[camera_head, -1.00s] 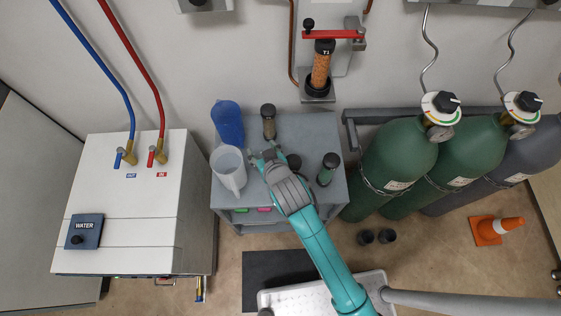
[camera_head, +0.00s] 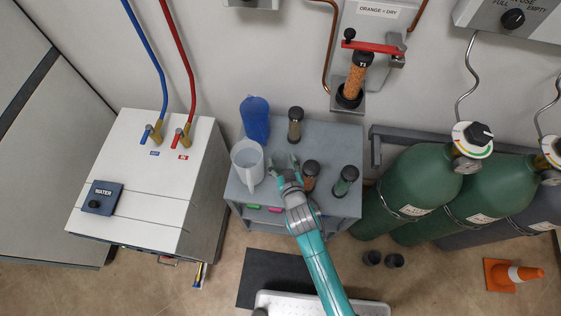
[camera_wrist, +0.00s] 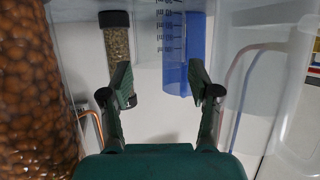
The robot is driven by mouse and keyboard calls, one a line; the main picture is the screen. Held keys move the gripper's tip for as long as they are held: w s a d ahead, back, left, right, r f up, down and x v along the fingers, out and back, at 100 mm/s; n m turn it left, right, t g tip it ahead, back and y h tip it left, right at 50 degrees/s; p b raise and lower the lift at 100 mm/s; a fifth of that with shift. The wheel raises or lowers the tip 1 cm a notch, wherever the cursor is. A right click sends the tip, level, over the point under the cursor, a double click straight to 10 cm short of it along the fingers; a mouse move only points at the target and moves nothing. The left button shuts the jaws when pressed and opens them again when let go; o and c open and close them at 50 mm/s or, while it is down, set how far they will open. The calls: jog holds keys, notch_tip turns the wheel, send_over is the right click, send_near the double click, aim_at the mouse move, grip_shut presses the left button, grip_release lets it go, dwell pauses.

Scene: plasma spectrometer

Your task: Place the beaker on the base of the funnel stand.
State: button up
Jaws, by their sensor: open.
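A clear, pale pitcher-like beaker with a handle (camera_head: 247,165) stands on the left of the grey cart top in the head view. My gripper (camera_head: 282,163) is open and empty, low over the cart just right of this vessel and apart from it. In the wrist view, my open fingers (camera_wrist: 160,76) have nothing solid clearly held between them. A translucent wall (camera_wrist: 293,140) at the right edge is probably the same vessel. Dark graduation marks show at the top, but I cannot tell which vessel bears them. I see no funnel stand in either view.
The cart (camera_head: 335,133) also holds a blue jug (camera_head: 256,117), a dark-capped jar (camera_head: 295,125), an orange-bead jar (camera_head: 311,175) close right of my gripper, and a green jar (camera_head: 346,180). Green gas cylinders (camera_head: 410,180) stand right; a white water unit (camera_head: 140,185) stands left.

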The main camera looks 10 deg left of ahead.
aim_at(278, 151)
jog(key=shift+x, duration=2.95)
jog(key=c, duration=1)
jog(key=shift+o, duration=0.2)
jog(key=shift+r, duration=0.15)
